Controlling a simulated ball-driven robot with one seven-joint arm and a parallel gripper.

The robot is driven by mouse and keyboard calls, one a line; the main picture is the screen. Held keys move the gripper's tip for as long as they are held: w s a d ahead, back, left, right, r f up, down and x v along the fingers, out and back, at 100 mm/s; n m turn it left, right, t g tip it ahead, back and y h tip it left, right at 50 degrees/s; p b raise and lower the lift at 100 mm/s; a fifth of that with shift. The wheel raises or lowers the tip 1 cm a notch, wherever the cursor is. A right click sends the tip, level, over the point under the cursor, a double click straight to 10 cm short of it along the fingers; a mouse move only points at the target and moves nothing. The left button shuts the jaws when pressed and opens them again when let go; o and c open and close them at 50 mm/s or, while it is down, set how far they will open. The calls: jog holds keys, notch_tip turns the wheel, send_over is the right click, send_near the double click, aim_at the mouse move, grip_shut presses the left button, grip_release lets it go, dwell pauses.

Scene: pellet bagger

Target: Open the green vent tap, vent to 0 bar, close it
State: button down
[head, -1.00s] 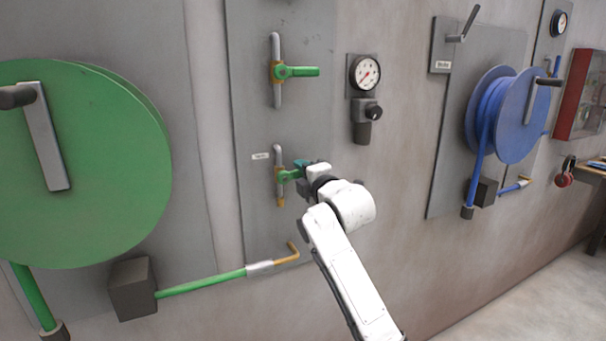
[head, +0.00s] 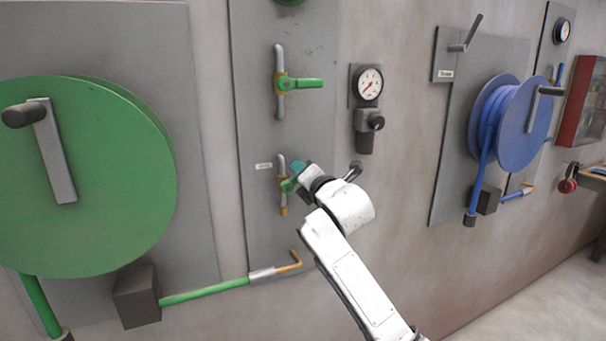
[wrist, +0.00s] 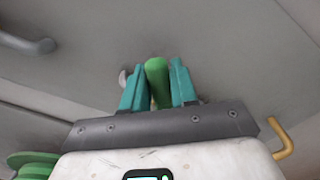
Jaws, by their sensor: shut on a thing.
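The green vent tap (head: 287,185) is the lower tap on the grey wall panel, on a short vertical pipe with a small label beside it. Its green handle (wrist: 157,82) stands between the two teal fingers in the wrist view. My gripper (head: 297,175) is shut on that handle, which now tilts upward to the right from the pipe. The fingers and wrist hide much of the handle in the head view. A round white gauge (head: 369,83) with a red needle hangs to the upper right; its reading is too small to tell.
A second green tap (head: 300,83) sits above, its handle level. A green hose reel (head: 110,190) stands at left, with a green hose (head: 205,291) below. A dark regulator (head: 367,122) is under the gauge. A blue reel (head: 520,120) is at right.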

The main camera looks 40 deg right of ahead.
dwell(0.3)
jog(key=c, duration=1)
grip_release()
jog(key=shift+o, duration=0.2)
